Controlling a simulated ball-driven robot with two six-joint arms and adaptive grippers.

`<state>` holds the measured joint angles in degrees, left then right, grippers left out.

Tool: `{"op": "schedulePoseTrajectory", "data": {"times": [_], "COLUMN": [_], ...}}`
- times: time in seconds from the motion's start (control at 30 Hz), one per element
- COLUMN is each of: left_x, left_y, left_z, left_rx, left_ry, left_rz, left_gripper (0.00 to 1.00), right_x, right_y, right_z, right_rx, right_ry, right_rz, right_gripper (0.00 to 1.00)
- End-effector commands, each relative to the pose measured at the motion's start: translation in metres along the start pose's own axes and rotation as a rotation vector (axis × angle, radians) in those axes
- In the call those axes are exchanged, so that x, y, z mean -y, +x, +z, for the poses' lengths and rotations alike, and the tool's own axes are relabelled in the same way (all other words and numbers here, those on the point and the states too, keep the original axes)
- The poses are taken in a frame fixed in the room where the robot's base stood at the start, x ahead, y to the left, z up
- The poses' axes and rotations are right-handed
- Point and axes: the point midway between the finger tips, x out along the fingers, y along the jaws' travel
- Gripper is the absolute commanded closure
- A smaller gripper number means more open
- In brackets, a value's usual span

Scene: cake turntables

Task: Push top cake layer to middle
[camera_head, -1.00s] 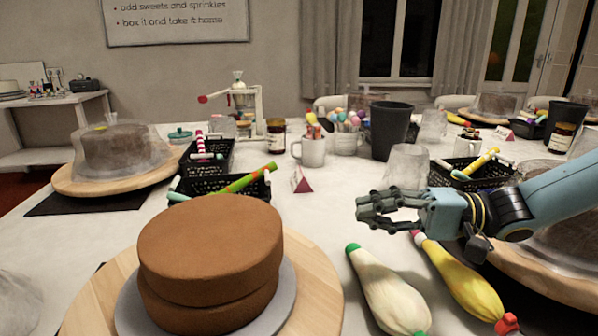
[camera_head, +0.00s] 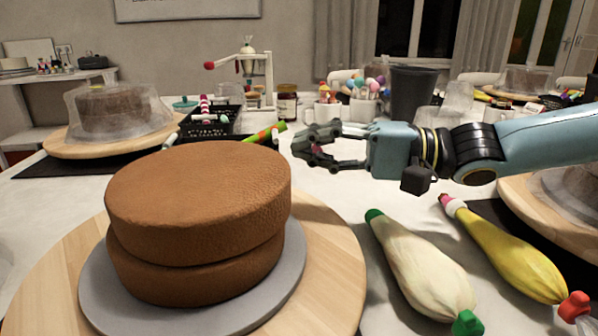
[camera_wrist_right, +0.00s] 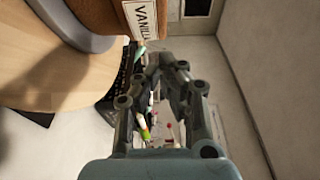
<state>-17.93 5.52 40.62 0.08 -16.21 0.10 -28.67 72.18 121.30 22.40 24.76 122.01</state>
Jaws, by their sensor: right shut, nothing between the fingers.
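Two brown cake layers stand stacked on a grey round plate (camera_head: 93,290), which lies on a wooden turntable (camera_head: 340,270). The top layer (camera_head: 198,195) rests on the bottom layer (camera_head: 195,278) and overhangs it slightly at the right. My right gripper (camera_head: 303,143) is shut and empty, with its fingers pointing left. In the picture its fingertips are just right of the top layer's far right edge, with no contact visible. In the right wrist view, a brown cake side (camera_wrist_right: 92,12) with a VANILLA label (camera_wrist_right: 141,18) is at the upper left, beside the shut fingers. My left gripper is not in view.
A white piping bag (camera_head: 415,265) and a yellow piping bag (camera_head: 505,250) lie right of the turntable. Behind are a black basket (camera_head: 212,125), a covered cake (camera_head: 118,112) and a dark cup (camera_head: 412,92). White table shows between the turntable and the bags.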

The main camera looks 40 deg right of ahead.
Motion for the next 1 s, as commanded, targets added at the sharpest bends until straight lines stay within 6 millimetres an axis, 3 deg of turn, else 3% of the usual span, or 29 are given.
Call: {"op": "schedulePoseTrajectory", "data": {"times": [0.2, 0.57, 0.73, 1.0], "left_x": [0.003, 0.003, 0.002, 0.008], "left_y": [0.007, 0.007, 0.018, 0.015], "left_z": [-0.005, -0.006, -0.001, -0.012], "left_rx": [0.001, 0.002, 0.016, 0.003], "left_ry": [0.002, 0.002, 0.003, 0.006], "left_rz": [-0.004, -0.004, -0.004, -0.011], "left_gripper": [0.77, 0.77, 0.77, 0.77], "right_x": [0.0, 0.001, -0.002, 0.001], "right_y": [0.013, 0.014, 0.022, 0.024], "right_z": [0.013, 0.014, 0.022, 0.025], "right_rx": [0.0, 0.0, 0.002, 0.0], "right_ry": [0.0, -0.001, 0.001, -0.001], "right_rz": [-0.001, 0.0, -0.001, 0.0], "right_gripper": [1.0, 1.0, 1.0, 1.0]}}
